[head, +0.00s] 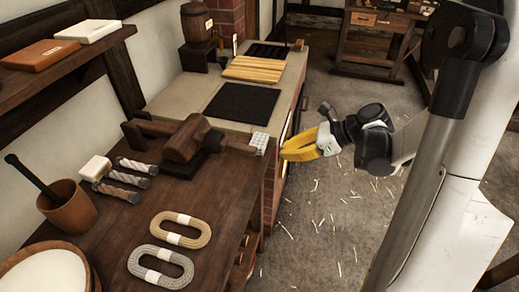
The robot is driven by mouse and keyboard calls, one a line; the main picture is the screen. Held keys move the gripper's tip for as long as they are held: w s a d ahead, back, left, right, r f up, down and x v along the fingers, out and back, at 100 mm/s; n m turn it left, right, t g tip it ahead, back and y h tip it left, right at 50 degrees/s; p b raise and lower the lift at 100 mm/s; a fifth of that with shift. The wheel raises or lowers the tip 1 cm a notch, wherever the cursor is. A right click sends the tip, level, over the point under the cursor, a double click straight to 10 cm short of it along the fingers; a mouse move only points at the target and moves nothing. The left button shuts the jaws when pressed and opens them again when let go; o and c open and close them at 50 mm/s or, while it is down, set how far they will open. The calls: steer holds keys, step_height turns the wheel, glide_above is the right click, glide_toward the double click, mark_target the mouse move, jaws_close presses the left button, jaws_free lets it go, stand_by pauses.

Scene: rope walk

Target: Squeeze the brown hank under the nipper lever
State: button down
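A tan-brown hank (181,230) lies flat on the dark wooden bench, an oval coil with white bands. It is the brownest hank in view. A grey hank (160,266) lies in front of it. The nipper (186,140) is a wooden block on a dark base at the back of the bench. Its lever runs sideways and ends at the right in a pale checked grip (260,143). My gripper (286,151), with yellow fingers, is just right of that grip, beyond the bench edge. No hank shows at the fingers, and their gap cannot be made out.
Several short twisted rope pieces (128,178) lie left of the nipper. A brown pot (65,207) with a stick stands at the left, near a round tub (45,272). A brick hearth (240,104) adjoins the bench behind. The front right of the bench is clear.

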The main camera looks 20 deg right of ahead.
steer(key=b+x, duration=0.4)
steer(key=x, duration=0.6)
steer(key=shift+r, duration=0.1)
steer(key=shift+r, duration=0.1)
steer(key=w+a+r+g+h+p, duration=0.1)
steer(key=a+r+g+h+p, duration=0.1)
steer(key=r+p, duration=0.95)
steer(key=w+a+r+g+h+p, duration=0.1)
steer(key=r+h+p, duration=0.2)
steer(key=r+p, duration=0.8)
steer(key=w+a+r+g+h+p, duration=0.1)
steer(key=w+a+r+p, duration=0.4)
steer(key=a+r, duration=0.2)
steer(key=w+a+r+g+h+p, duration=0.2)
steer(key=w+a+r+p, duration=0.3)
steer(key=r, duration=0.7)
steer(key=a+p, duration=0.1)
steer(key=a, duration=0.1)
steer(key=shift+w+a+r, duration=0.3)
steer(key=shift+w, duration=0.05)
